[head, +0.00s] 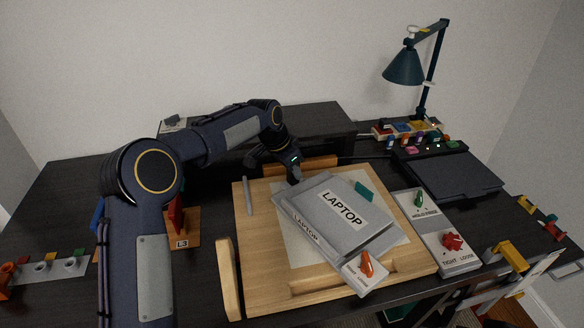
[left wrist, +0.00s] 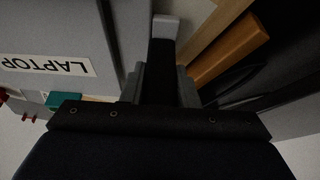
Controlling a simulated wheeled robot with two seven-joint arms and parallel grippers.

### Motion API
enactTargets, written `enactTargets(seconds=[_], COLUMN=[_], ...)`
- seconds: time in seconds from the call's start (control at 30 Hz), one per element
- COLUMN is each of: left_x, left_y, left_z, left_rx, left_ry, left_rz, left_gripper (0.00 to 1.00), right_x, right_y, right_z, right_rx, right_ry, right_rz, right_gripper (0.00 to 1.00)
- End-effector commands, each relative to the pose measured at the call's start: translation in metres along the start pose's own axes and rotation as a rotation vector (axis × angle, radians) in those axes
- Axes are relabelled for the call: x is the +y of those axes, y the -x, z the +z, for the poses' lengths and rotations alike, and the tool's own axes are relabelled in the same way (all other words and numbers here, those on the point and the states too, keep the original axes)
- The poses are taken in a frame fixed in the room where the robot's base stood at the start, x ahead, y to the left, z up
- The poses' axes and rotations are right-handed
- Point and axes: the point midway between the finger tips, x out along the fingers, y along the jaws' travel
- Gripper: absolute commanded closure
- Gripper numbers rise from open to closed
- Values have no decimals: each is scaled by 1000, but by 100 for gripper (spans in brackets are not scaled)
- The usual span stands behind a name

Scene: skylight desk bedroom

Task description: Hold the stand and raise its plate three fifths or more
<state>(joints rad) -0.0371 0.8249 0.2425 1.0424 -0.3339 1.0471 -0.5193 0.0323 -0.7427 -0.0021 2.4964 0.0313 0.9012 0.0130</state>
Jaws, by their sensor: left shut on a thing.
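The grey stand (head: 318,232) marked LAPTOP lies on the wooden board (head: 245,275). Its flat plate (head: 368,224) carries a white LAPTOP label, and a second label shows on its left side. A teal piece (head: 364,191) is at the plate's far right, and an orange knob (head: 367,264) is at the near corner. My left gripper (head: 295,174) is shut on the stand at its far edge. In the left wrist view the plate (left wrist: 60,25) is beside the fingers (left wrist: 165,62). Whether they grip the plate or a lower part is hidden. My right gripper is out of view.
A grey panel (head: 436,238) with green and red knobs lies right of the board. A dark flat case (head: 455,172), small coloured pieces and a lamp (head: 405,68) stand farther right. A grey pen (head: 248,196) lies on the board's left. An L3 block (head: 182,225) is beside my arm.

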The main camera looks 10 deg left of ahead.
Motion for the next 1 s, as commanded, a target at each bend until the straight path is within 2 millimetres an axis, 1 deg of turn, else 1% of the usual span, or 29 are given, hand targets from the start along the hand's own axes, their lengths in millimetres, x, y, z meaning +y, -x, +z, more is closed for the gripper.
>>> enactTargets(seconds=[0.5,1.0], left_x=[1,1], left_y=[-8,-9], left_z=[3,3], left_rx=[3,2], left_ry=[2,0], left_rz=[1,0], left_gripper=[100,100], right_x=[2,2], right_y=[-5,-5], right_z=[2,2], right_rx=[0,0], right_ry=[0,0], right_rz=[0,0], right_gripper=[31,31])
